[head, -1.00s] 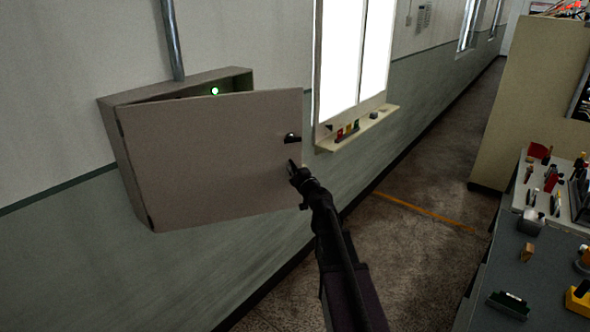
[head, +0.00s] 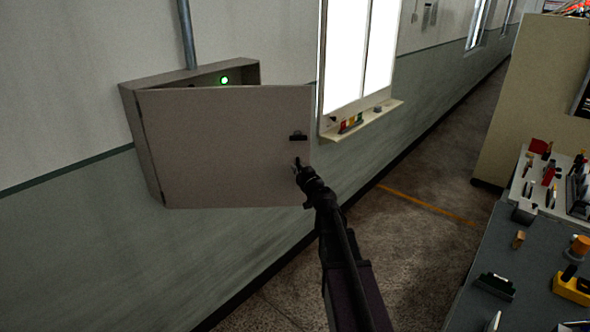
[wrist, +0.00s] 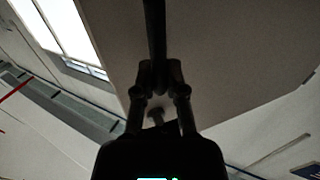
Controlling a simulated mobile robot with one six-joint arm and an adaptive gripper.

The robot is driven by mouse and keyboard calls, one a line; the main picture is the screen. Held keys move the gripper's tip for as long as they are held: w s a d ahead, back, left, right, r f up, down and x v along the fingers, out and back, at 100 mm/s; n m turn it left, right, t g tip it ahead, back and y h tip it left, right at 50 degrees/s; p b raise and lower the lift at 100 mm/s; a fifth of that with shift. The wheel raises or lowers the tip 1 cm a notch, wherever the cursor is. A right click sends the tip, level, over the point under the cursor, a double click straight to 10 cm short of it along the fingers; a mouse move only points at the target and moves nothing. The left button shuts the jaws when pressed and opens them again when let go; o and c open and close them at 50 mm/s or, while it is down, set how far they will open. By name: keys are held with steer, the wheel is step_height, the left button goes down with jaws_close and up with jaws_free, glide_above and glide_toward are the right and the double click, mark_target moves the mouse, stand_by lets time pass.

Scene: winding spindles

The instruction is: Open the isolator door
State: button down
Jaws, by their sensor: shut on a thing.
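The isolator box (head: 150,150) is a grey cabinet on the left wall. Its door (head: 220,150) is hinged on the left and stands ajar, its right edge away from the box. A green lamp (head: 224,80) shows in the gap above the door. A black latch (head: 298,136) sits near the door's right edge. My gripper (head: 299,166) is at that edge, just below the latch. In the wrist view my gripper (wrist: 159,72) is shut on a dark upright bar (wrist: 155,30), seemingly the door handle, in front of the door (wrist: 230,60). The fingers hide part of the bar.
A bright window with a sill (head: 362,120) holding small coloured items is right of the box. A workbench (head: 470,275) with tools stands at lower right. The floor (head: 420,220) between wall and bench is clear, with an orange line. A conduit (head: 187,35) rises above the box.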

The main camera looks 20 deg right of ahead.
steer(key=c, duration=0.7)
jaws_free()
steer(key=shift+d, duration=0.15)
steer(key=shift+s, duration=0.1)
steer(key=shift+s+d, duration=0.2)
steer(key=shift+s, duration=2.75)
steer(key=shift+s+d, duration=0.15)
steer(key=shift+s, duration=2.75)
